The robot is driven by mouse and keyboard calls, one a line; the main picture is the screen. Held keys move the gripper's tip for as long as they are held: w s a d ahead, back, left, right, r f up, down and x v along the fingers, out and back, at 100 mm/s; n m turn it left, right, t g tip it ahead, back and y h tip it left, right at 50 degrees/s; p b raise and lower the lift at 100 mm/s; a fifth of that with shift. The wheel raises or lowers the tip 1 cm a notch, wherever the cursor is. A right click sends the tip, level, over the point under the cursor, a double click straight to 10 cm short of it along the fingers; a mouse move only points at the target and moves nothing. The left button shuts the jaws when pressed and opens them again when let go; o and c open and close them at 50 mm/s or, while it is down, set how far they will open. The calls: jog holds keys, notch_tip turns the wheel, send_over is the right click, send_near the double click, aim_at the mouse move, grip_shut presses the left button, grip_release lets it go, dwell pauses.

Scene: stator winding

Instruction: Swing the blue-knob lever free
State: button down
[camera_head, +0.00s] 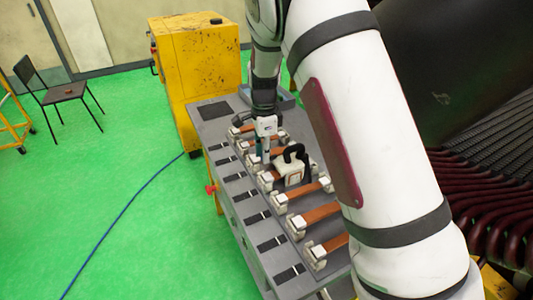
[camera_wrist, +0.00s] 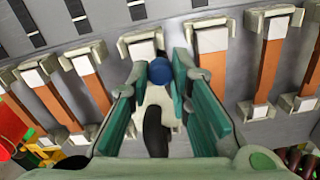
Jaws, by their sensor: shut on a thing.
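The blue knob (camera_wrist: 160,71) sits between the fingertips of my gripper (camera_wrist: 158,72) in the wrist view. My green-padded fingers stand on either side of it, shut on it. Below the knob in that view is a white body with a black handle (camera_wrist: 155,133), partly framed by the fingers. In the head view my gripper (camera_head: 266,150) is low over the grey bench, beside a white device with a black handle (camera_head: 294,153). The knob cannot be made out in the head view, and the rest of the lever is mostly hidden.
Copper-coloured bars (camera_head: 301,194) in pale clamps lie in a row across the grey bench (camera_head: 237,190), close around my gripper. A yellow cabinet (camera_head: 195,65) stands behind the bench. Dark red coils (camera_head: 490,215) are at the right. The green floor at the left is mostly clear.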

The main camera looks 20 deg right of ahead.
jog(key=shift+w+m, duration=0.35)
jog(key=shift+m, duration=0.65)
jog(key=shift+a, duration=0.1)
jog(key=c, duration=1.4)
grip_release()
jog(key=shift+c, duration=0.2)
notch_tip(320, 180, up, 12)
